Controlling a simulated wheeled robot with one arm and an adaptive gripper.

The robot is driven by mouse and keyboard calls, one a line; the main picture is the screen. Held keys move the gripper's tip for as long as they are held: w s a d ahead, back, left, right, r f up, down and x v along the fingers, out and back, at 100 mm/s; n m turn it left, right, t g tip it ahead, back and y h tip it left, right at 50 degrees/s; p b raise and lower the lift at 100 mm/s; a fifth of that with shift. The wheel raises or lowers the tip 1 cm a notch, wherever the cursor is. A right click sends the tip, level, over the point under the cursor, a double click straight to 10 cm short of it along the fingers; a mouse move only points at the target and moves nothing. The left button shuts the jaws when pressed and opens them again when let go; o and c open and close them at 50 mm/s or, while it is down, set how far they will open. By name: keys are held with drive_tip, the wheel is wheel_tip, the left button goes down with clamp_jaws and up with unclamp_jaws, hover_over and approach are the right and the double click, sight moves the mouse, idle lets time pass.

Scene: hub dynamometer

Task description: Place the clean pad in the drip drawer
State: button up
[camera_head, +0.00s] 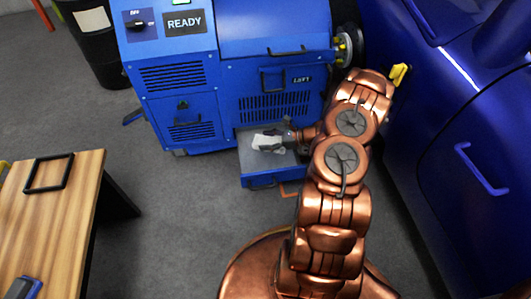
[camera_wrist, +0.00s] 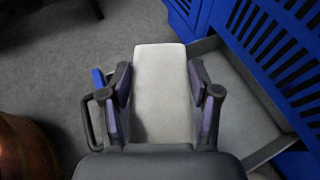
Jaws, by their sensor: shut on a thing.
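The clean pad (camera_wrist: 162,85) is a white, flat, rectangular piece, and my gripper (camera_wrist: 163,95) is shut on its two long sides. In the head view the pad (camera_head: 267,142) shows just left of my gripper (camera_head: 287,138), above the drawer. The drip drawer (camera_head: 259,171) is a grey open tray with a blue front, pulled out low from the blue machine. In the wrist view the drawer (camera_wrist: 238,122) lies behind and to the right of the pad. I cannot tell whether the pad touches the drawer floor.
The blue dynamometer (camera_head: 222,70) with a READY sign stands behind the drawer. A blue car (camera_head: 460,130) stands close on the right. A wooden table (camera_head: 50,215) with a black frame is at the left. A dark bin (camera_head: 90,40) stands at the back left. Grey floor between is clear.

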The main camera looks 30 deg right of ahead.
drive_tip(key=shift+f+b, duration=1.4)
drive_tip(key=shift+f, duration=3.4)
drive_tip(key=shift+f, duration=0.6)
drive_tip(key=o, duration=1.2)
drive_tip(key=shift+c, duration=0.2)
drive_tip(key=shift+r, duration=0.15)
